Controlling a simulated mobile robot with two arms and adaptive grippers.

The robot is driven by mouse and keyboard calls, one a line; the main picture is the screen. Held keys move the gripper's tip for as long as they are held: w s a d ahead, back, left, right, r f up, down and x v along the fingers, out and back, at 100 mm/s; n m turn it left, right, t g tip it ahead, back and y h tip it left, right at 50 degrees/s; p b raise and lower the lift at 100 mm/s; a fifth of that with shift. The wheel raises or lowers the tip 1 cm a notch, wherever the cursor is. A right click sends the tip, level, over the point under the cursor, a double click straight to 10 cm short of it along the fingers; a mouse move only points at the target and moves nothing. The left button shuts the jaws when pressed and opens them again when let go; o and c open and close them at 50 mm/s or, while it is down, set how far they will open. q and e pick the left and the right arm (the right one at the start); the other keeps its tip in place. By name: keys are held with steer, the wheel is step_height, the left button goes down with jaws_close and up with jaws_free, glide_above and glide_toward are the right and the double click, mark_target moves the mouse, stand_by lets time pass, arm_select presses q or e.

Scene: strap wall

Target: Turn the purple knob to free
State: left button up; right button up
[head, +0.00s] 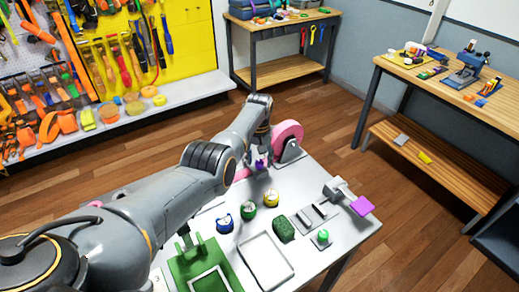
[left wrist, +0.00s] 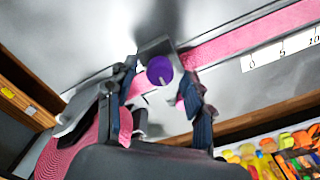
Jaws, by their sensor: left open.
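The purple knob (head: 261,164) shows just below my left gripper (head: 262,148) in the head view, beside the pink roll (head: 289,131). In the left wrist view the round purple knob (left wrist: 159,70) sits on a grey metal block, between and beyond the tips of my left gripper (left wrist: 162,95). The fingers stand apart on either side of it, and I cannot tell whether either touches it. A pink strap (left wrist: 255,36) runs from the block to the right. The knob's setting cannot be read. My right gripper is not in view.
The white table (head: 345,235) bears small round gauges (head: 249,209), a green block (head: 284,229), a white tray (head: 266,262), a green fixture (head: 203,268) and a clamp with a purple plate (head: 361,206). A tool wall stands behind at left. Wooden benches stand at the back and right.

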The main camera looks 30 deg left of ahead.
mark_target(259, 161)
arm_select(q)
step_height(259, 161, up, 12)
steer(key=shift+f, duration=0.2)
stand_by(0.6)
